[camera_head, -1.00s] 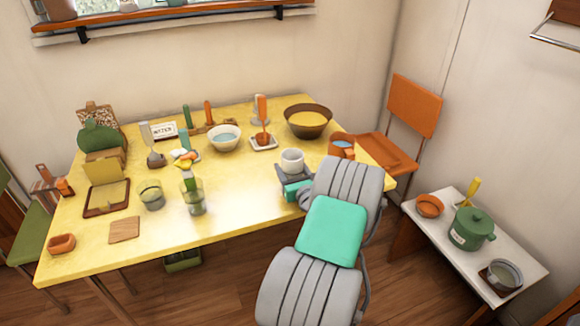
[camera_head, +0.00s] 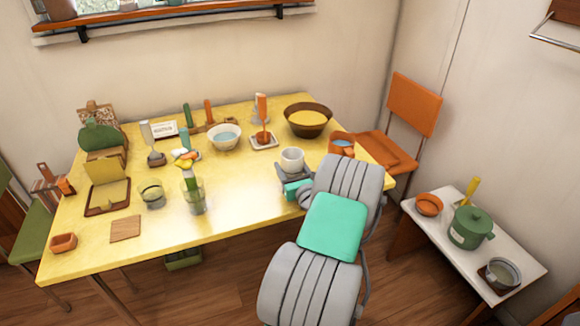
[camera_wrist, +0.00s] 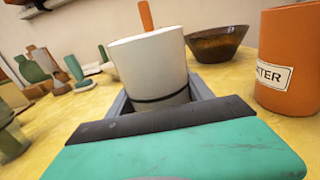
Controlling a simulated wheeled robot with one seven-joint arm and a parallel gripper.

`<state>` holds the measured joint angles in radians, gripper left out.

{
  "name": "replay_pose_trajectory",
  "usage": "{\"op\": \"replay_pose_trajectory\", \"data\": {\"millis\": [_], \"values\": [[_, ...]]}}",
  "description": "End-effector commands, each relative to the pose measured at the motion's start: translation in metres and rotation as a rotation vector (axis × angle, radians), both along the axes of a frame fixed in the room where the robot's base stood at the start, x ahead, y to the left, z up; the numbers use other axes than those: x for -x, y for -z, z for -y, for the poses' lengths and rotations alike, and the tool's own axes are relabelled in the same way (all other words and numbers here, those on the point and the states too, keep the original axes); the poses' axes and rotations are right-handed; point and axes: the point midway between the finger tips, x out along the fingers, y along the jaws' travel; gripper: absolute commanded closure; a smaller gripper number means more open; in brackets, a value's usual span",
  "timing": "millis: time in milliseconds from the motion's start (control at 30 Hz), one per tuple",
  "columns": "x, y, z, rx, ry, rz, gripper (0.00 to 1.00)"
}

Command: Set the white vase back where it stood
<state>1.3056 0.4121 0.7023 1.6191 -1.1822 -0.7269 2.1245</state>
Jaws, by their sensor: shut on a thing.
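The white vase (camera_head: 292,158) is a plain tapered white vessel, upright between the fingers of my gripper (camera_head: 291,174) near the right front part of the yellow table (camera_head: 250,205). In the wrist view the vase (camera_wrist: 148,62) fills the space between the grey fingers of my gripper (camera_wrist: 158,100), with a dark band low on its side. My gripper is shut on it. The fingers hide its base, so I cannot tell whether it touches the table.
An orange mug (camera_head: 341,146) stands close on the right; its label shows in the wrist view (camera_wrist: 290,60). A brown bowl (camera_head: 308,121), a white bowl (camera_head: 225,138) and a spoon rest (camera_head: 264,142) stand behind. A glass with flowers (camera_head: 195,196) is on the left. Bare tabletop lies between that glass and my gripper.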

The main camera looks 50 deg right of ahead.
Motion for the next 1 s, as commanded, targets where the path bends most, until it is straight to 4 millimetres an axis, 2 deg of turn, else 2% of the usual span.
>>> {"op": "replay_pose_trajectory", "data": {"millis": [867, 900, 1000], "values": [[0.0, 0.012, 0.0, 0.001, 0.0, 0.002, 1.0], [0.0, 0.012, 0.0, 0.001, 0.0, 0.002, 0.44], [0.0, 0.013, 0.0, 0.001, 0.0, 0.001, 0.5]]}}
